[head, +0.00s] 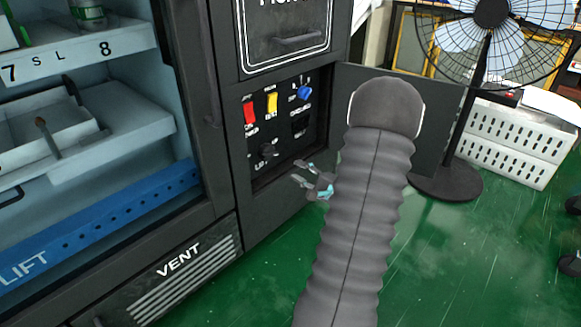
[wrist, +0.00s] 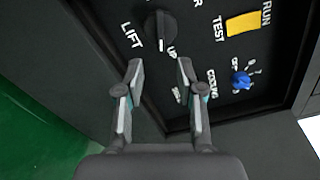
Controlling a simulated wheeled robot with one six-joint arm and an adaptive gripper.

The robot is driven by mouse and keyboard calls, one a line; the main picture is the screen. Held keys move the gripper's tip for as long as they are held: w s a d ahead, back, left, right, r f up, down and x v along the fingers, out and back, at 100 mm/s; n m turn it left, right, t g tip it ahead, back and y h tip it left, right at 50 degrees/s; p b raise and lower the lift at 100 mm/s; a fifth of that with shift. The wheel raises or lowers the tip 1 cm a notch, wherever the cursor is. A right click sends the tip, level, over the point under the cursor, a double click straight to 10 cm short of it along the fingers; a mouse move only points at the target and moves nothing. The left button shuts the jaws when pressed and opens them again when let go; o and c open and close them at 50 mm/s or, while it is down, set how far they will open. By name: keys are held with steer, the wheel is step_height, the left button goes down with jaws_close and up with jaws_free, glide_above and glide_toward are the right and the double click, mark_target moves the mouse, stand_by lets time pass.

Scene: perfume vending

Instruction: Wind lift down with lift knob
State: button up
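The lift knob (wrist: 160,30) is a round black knob with a raised grip and a white mark, beside the words LIFT and UP in the wrist view. In the head view the knob (head: 268,151) sits low on the black control panel. My gripper (wrist: 160,68) is open and empty, its two fingertips apart and just short of the knob, roughly in line with it. In the head view my gripper (head: 303,173) is to the right of and below the knob. The blue lift (head: 110,222), marked LIFT, lies low inside the vending machine at the left.
A red switch (head: 250,113), a yellow switch (head: 271,103) and a blue knob (head: 304,92) are above the lift knob. The panel door (head: 440,110) stands open on the right. A fan (head: 488,60) and white crates (head: 515,140) stand beyond. Green floor is clear in front.

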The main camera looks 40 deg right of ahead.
mark_target(272, 156)
steer(key=shift+s, duration=0.45)
steer(key=shift+o, duration=0.2)
steer(key=o, duration=0.4)
steer(key=shift+r, duration=0.15)
steer(key=o, duration=0.7)
steer(key=r+p, duration=0.1)
steer(key=p, duration=0.2)
steer(key=w+m+p, duration=0.3)
steer(key=w+m, duration=0.1)
steer(key=m, duration=0.1)
steer(key=w+f+m+p, duration=0.1)
steer(key=w+m+p, duration=0.3)
steer(key=w+m, duration=0.1)
steer(key=w+a+m+p, duration=0.1)
steer(key=w+m+p, duration=0.2)
steer(key=w+m, duration=0.2)
steer(key=shift+f+m, duration=0.15)
steer(key=shift+m, duration=1.05)
